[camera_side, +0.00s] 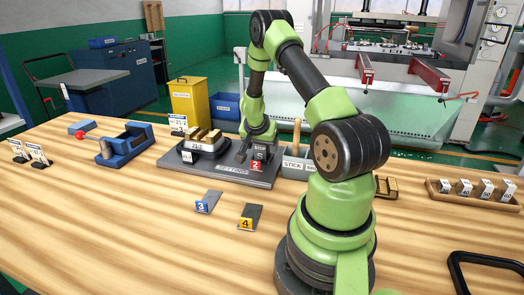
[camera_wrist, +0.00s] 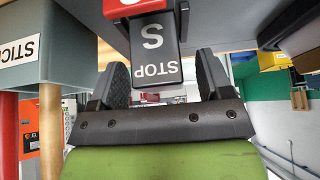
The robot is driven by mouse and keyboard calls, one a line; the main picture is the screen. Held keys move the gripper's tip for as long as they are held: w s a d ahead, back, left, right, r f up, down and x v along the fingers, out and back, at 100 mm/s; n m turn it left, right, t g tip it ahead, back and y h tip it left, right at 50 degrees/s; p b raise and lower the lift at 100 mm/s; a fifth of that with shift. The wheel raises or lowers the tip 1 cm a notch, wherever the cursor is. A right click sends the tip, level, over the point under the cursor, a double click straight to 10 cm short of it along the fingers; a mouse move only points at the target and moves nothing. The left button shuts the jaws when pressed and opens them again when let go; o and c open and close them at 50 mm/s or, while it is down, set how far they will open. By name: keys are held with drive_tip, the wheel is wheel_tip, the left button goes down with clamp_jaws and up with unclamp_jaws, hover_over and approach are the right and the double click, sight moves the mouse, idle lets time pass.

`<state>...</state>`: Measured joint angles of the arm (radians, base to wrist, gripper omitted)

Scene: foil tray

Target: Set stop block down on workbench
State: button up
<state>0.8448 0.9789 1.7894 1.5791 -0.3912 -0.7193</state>
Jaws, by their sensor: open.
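The stop block (camera_wrist: 155,70) is dark, with an upside-down STOP and S label in the wrist view. In the side view the block (camera_side: 260,152) stands on the dark setting plate (camera_side: 222,170), behind the red number 2 tag (camera_side: 255,165). My gripper (camera_side: 250,150) is low over the plate's right part at the block. In the wrist view my gripper (camera_wrist: 162,65) is open, with one finger on each side of the block and small gaps visible. Contact cannot be made out in the side view. The wooden workbench (camera_side: 130,220) extends around the plate.
A grey STICK bin (camera_side: 295,168) stands close right. A blue vise (camera_side: 125,145) is at left, a weight rack (camera_side: 470,193) at right. The front left bench is clear.

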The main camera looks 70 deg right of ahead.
drive_tip(key=shift+c, duration=0.2)
clamp_jaws()
drive_tip(key=shift+r, duration=0.2)
